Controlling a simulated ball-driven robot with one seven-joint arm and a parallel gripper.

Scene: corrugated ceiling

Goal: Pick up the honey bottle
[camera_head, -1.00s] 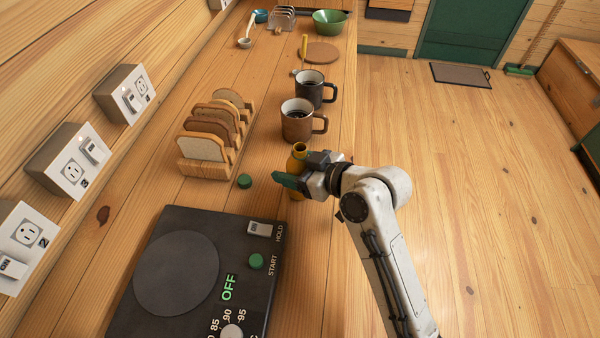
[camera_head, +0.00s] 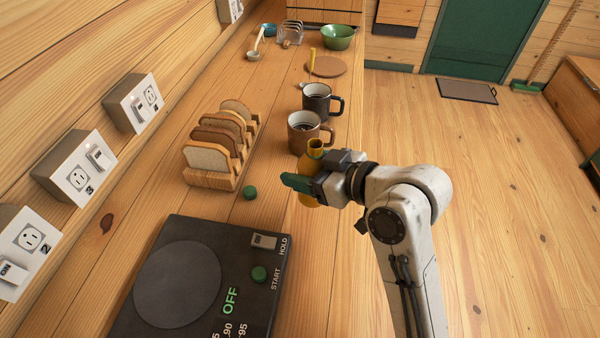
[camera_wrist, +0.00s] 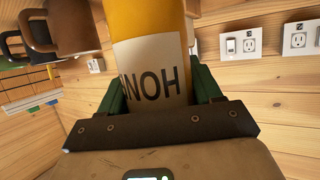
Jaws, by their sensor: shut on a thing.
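The honey bottle (camera_head: 315,149) is a yellow-orange bottle with an open-looking neck, near the counter's right edge. In the wrist view the bottle (camera_wrist: 150,25) shows a white label with letters of "HONEY", upside down. My gripper (camera_head: 308,186) is shut on the bottle's body, with a green finger on each side in the wrist view (camera_wrist: 160,92). The gripper hides much of the bottle in the head view. I cannot tell clearly whether its base is off the counter.
A brown mug (camera_head: 301,138) stands just behind the bottle, with a dark mug (camera_head: 317,102) farther back. A toast rack (camera_head: 208,179) with bread is to the left. A dark hot-plate unit (camera_head: 240,300) is in front.

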